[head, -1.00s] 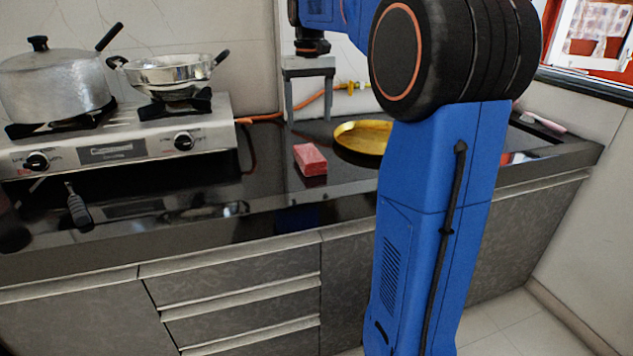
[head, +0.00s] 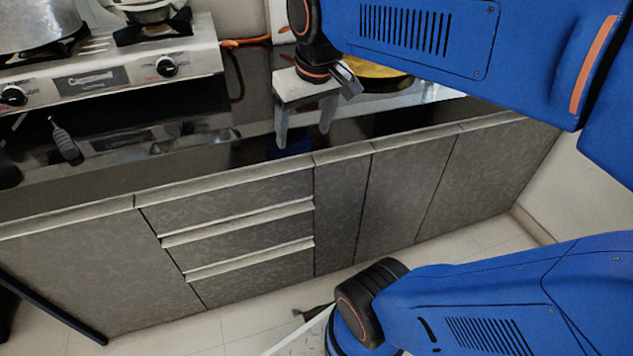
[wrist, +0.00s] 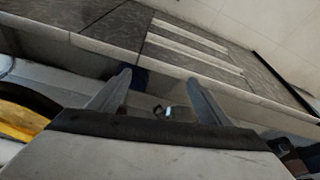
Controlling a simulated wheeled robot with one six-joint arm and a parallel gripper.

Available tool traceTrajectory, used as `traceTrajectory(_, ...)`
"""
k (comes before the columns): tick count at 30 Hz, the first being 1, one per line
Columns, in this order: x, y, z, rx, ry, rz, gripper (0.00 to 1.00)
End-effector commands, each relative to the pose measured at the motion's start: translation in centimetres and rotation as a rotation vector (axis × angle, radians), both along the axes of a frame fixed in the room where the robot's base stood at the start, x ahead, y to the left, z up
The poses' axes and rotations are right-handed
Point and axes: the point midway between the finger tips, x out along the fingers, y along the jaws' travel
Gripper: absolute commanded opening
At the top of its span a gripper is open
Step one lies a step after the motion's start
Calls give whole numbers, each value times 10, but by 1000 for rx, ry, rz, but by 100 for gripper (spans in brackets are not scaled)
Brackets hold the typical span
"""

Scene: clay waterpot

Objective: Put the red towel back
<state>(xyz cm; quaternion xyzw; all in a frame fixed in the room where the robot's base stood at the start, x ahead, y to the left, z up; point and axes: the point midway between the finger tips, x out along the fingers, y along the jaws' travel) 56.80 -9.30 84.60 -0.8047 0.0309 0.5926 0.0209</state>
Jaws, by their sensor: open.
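My gripper (head: 304,135) is open, with its two grey fingers pointing down over the front part of the dark counter. Its fingers also show in the wrist view (wrist: 160,80), spread apart with nothing held between them. I cannot make out the red towel in either current view. My gripper and arm cover part of the counter in the head view.
A yellow plate (head: 375,70) lies on the counter (head: 110,160), partly behind my arm. A gas stove (head: 110,75) with a pot (head: 35,28) and a pan (head: 142,10) stands left. A black-handled utensil (head: 65,143) lies before the stove.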

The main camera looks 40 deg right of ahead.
Motion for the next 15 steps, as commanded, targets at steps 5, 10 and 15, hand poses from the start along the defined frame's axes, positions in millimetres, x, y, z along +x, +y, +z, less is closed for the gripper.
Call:
traceTrajectory(5,-45,15,-43,-3,-60,43,71)
traceTrajectory(10,-70,22,-72,-3,-99,69,71)
traceTrajectory(15,-78,24,-83,-3,-113,77,71)
